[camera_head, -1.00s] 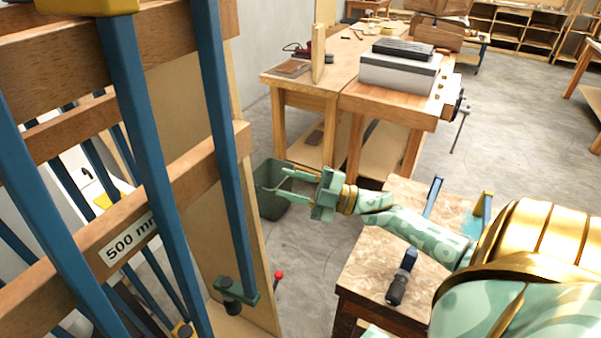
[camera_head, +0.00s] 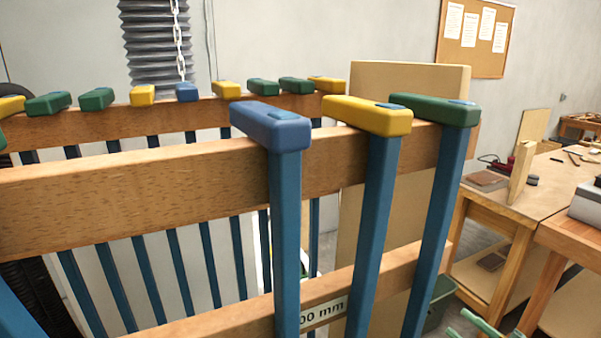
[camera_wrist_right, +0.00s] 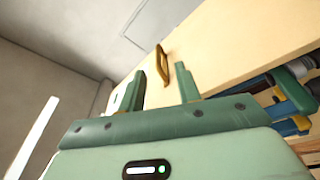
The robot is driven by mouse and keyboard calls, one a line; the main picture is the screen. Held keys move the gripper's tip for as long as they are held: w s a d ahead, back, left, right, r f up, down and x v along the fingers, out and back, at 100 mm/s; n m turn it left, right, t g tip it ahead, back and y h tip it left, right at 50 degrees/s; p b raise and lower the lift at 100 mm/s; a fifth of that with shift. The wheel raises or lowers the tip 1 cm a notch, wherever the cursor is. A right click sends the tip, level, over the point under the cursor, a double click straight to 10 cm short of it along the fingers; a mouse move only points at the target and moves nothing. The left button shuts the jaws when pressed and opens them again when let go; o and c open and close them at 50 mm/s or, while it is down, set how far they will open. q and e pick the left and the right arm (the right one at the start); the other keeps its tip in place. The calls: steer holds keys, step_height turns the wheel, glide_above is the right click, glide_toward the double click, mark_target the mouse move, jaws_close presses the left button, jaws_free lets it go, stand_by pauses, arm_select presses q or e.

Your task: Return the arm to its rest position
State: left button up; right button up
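My right gripper (camera_head: 478,325) shows only as pale green finger parts at the bottom edge of the head view, right of the clamp rack. In the right wrist view my right gripper (camera_wrist_right: 161,82) has its two green fingers standing well apart, with nothing between them. The rest of my right arm is out of the head view. My left gripper is in neither view.
A wooden rack (camera_head: 130,195) of blue bar clamps with blue, yellow and green ends fills the left and middle. A dark green bin (camera_head: 440,300) is partly hidden behind it. A wooden workbench (camera_head: 515,200) stands at the right. Clamp parts (camera_wrist_right: 290,90) show at the wrist view's right.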

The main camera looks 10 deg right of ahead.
steer(key=s+a+f+m+g+h, duration=0.35)
steer(key=f+m+h, duration=0.4)
steer(key=h, duration=0.35)
steer(key=s+a+f+m+g+h, duration=0.25)
steer(key=s+g, duration=0.45)
steer(key=s, duration=0.7)
steer(key=s+a+f+g+y, duration=0.1)
steer(key=s+a+f+g, duration=0.15)
steer(key=f, duration=1.05)
steer(key=s+a+f+g+y, duration=0.1)
steer(key=s+a+f+y, duration=0.15)
steer(key=f, duration=1.15)
steer(key=s+f+m+g, duration=0.1)
steer(key=s+f, duration=0.6)
steer(key=s, duration=0.2)
steer(key=s+f+m+g, duration=0.1)
steer(key=s+f+m, duration=0.1)
steer(key=s+f, duration=0.5)
steer(key=s, duration=0.3)
steer(key=shift+s+g, duration=0.15)
steer(key=shift+g, duration=0.15)
